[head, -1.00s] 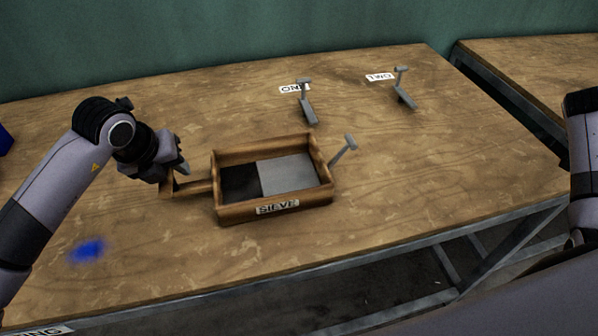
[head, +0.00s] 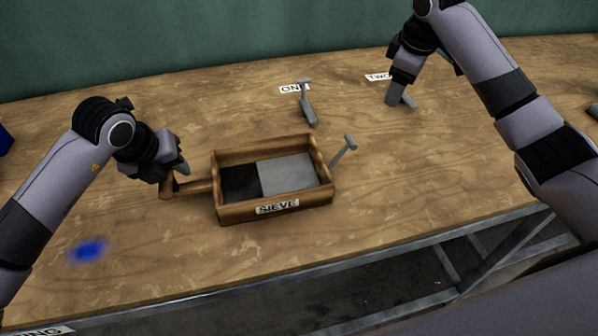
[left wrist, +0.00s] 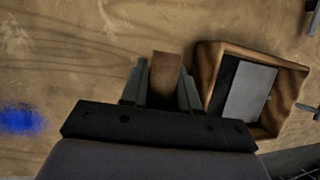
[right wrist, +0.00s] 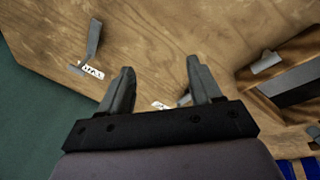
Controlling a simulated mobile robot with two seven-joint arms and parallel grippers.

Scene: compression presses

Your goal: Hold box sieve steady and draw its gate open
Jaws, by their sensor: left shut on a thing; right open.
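The wooden box sieve (head: 235,212) stands on the table with its SIEVE label facing me. A grey gate plate (head: 287,172) covers the right part of its floor, with a dark area (head: 240,181) on the left. The gate's grey T-shaped handle (head: 343,150) sticks out on the right; it also shows in the right wrist view (right wrist: 266,62). My left gripper (left wrist: 163,75) is shut on the sieve's wooden handle (left wrist: 165,78), left of the box. My right gripper (right wrist: 160,80) is open and empty, away from the sieve, near the back right of the table.
A grey T-handled piece (head: 307,108) lies by label ONE (head: 294,89). Another (head: 408,100) lies by label TWO (head: 378,77), partly hidden by my right gripper. A blue spot (head: 89,250) marks the table at front left. Bare table lies right of the sieve.

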